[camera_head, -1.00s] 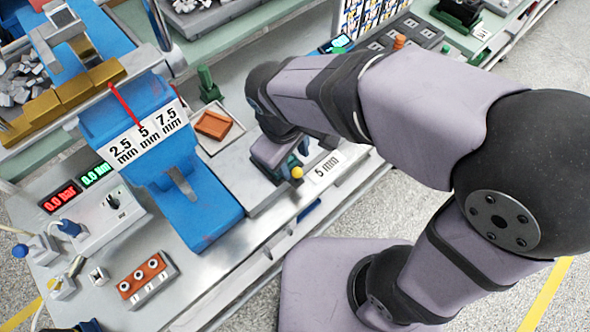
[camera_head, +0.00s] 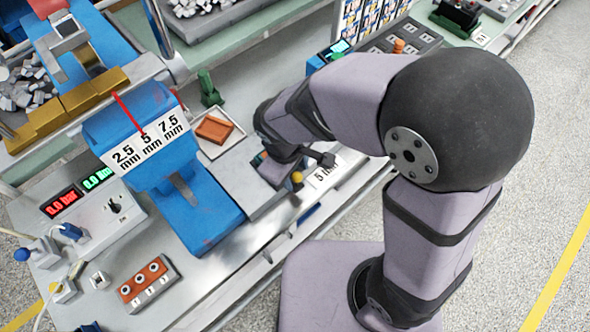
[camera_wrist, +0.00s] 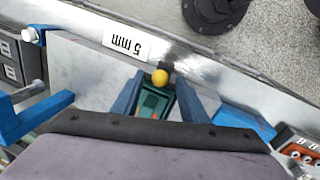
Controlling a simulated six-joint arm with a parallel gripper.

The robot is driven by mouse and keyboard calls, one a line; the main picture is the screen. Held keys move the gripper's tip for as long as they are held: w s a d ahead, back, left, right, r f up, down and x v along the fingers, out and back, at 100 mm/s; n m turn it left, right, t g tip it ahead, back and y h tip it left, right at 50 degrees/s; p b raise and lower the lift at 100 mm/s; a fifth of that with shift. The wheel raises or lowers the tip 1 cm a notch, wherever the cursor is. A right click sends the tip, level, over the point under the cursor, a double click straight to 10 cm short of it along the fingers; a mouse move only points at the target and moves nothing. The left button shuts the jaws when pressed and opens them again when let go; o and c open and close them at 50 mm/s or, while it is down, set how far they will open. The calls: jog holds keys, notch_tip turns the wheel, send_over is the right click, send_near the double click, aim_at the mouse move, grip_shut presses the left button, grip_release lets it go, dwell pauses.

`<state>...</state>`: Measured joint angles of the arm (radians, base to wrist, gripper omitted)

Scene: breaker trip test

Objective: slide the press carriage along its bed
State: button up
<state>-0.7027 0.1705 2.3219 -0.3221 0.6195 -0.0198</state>
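The press (camera_head: 205,215) is a blue frame with a slotted base and 2.5, 5 and 7.5 mm labels with a red pointer. A grey metal bed (camera_head: 238,180) runs right from it. In the wrist view, a small green carriage (camera_wrist: 153,103) with a yellow ball knob (camera_wrist: 161,77) is on the bed. The knob also shows in the head view (camera_head: 297,178), beside a 5 mm label (camera_head: 323,177). My gripper (camera_wrist: 160,88) points down at the carriage, its dark blue fingers apart on either side of it. Contact is unclear. My wrist hides most of the carriage in the head view.
A tray with an orange-brown block (camera_head: 215,129) and a green upright piece (camera_head: 209,90) stand behind the bed. A control box with red and green displays (camera_head: 110,210) and an orange terminal block (camera_head: 147,283) are at left. The bench front edge is close by.

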jog(key=shift+f, duration=0.1)
grip_shut()
jog(key=w+d+p, duration=0.5)
jog(key=w+d, duration=1.1)
grip_release()
dwell(0.3)
notch_tip(320, 180, up, 7)
jog(key=s+b, duration=0.1)
jog(key=shift+a+b, duration=0.35)
